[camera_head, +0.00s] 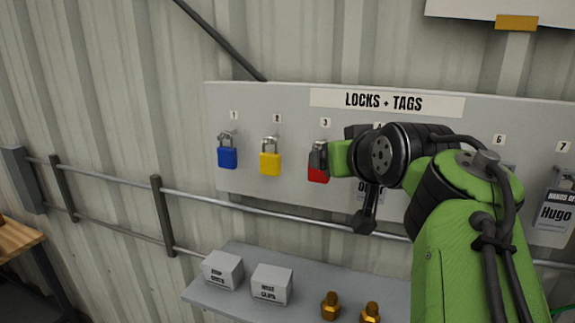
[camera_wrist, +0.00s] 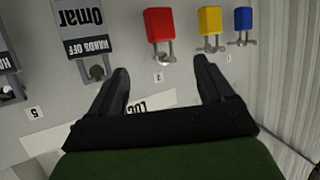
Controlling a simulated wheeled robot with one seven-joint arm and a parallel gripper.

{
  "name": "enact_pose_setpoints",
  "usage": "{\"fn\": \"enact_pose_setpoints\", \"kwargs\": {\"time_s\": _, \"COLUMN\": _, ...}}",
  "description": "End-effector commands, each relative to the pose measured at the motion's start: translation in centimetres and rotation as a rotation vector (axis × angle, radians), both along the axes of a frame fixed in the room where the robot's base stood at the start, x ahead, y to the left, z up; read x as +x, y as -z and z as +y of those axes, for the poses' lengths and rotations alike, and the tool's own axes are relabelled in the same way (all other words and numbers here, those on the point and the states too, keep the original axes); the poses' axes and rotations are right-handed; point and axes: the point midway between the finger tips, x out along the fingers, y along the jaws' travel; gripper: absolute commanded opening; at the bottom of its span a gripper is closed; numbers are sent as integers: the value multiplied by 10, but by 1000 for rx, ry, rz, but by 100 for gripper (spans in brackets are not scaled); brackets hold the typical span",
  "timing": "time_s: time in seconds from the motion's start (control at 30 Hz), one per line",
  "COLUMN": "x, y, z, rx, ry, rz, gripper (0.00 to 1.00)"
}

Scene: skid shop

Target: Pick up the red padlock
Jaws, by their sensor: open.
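The red padlock (camera_head: 317,173) hangs on the grey lock board under the number 3, partly hidden by my gripper (camera_head: 322,157) in the head view. In the wrist view the red padlock (camera_wrist: 160,26) shows upside down with its shackle toward me. My gripper (camera_wrist: 160,78) is open there, with one dark finger on each side of the padlock's line. The padlock lies beyond the fingertips, and nothing is between the fingers.
The blue padlock (camera_head: 227,157) and yellow padlock (camera_head: 270,162) hang to the left. A tag reading Omar (camera_wrist: 82,22) hangs beside the red padlock in the wrist view. Below the board (camera_head: 260,110), a shelf (camera_head: 232,304) holds two boxes and brass fittings; a rail (camera_head: 215,198) crosses the wall.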

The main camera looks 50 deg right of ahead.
Motion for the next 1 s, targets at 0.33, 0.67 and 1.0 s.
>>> {"fn": "enact_pose_setpoints", "kwargs": {"time_s": 0.33, "x": 45, "y": 21, "z": -32, "rx": 4, "ry": -2, "rz": 6, "gripper": 81}}
{"fn": "enact_pose_setpoints", "kwargs": {"time_s": 0.67, "x": 73, "y": 36, "z": -53, "rx": -1, "ry": -2, "rz": 2, "gripper": 81}}
{"fn": "enact_pose_setpoints", "kwargs": {"time_s": 1.0, "x": 73, "y": 36, "z": -53, "rx": 0, "ry": -2, "rz": 1, "gripper": 47}}
